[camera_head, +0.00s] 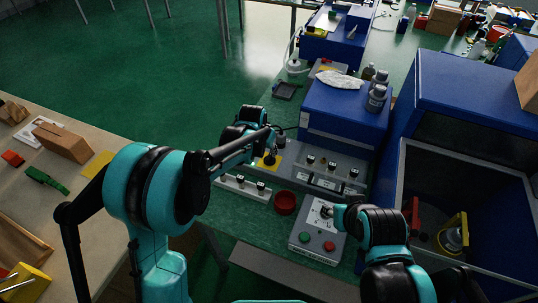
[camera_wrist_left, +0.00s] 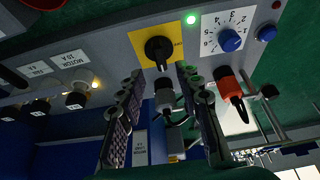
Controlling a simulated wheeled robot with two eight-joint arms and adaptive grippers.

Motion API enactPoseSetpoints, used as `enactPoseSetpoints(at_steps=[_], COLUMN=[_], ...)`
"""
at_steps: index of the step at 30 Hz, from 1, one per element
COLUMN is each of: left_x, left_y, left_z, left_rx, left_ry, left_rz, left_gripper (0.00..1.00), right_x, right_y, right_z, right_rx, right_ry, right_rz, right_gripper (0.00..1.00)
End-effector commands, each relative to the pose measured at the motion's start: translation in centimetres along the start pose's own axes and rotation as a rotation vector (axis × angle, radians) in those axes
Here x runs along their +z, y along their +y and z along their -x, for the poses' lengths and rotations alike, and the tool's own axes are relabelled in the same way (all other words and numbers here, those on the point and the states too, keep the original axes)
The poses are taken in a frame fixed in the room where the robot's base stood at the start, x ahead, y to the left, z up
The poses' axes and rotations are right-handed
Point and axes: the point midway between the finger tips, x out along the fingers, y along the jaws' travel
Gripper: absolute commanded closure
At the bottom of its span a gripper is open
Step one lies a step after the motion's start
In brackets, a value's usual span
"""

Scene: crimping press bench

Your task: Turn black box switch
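The black rotary switch (camera_wrist_left: 157,47) sits on a yellow square plate (camera_wrist_left: 140,38) on a grey panel. In the head view the yellow plate (camera_head: 262,163) shows partly behind my left gripper (camera_head: 270,148). In the left wrist view my left gripper (camera_wrist_left: 160,75) has its two fingers apart, with the black switch just beyond and between the tips. I see no clear contact with it. My right gripper (camera_head: 328,211) is over a grey control box (camera_head: 305,251) with green and red buttons; its fingers are too small to read.
In the wrist view, a blue knob (camera_wrist_left: 231,40) on a numbered dial, a lit green lamp (camera_wrist_left: 191,19) and a red-handled part (camera_wrist_left: 229,85) are close by. A red bowl (camera_head: 285,202) and a blue cabinet (camera_head: 345,112) flank the panel. An open blue enclosure (camera_head: 472,95) stands at right.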

Motion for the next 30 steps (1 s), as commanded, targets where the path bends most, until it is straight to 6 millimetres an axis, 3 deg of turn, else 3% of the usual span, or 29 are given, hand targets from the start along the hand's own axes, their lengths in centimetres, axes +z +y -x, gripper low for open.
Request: enactPoseSetpoints(at_steps=[3,9,21,25,30], left_x=[0.1,0.1,0.0,0.0,0.0], left_y=[0.0,0.0,0.0,0.0,0.0], left_z=[-2.5,-5.2,-6.1,-6.0,-6.0], left_rx=[0.000,0.000,-0.001,-0.001,-0.001], left_ry=[0.000,0.001,0.001,0.001,0.001], left_rz=[0.000,0.001,0.001,0.001,0.001], left_gripper=[0.66,0.66,0.66,0.97,1.00], right_x=[0.7,1.2,1.3,1.3,1.3], right_y=[0.0,0.0,0.0,0.0,0.0], right_z=[-0.9,-1.6,-1.8,-1.8,-1.8], right_rx=[0.000,0.000,0.000,0.000,0.000], right_ry=[0.000,0.000,0.000,0.000,0.000], right_rz=[0.000,0.000,0.000,0.000,0.000], right_gripper=[0.60,0.60,0.60,0.60,0.60])
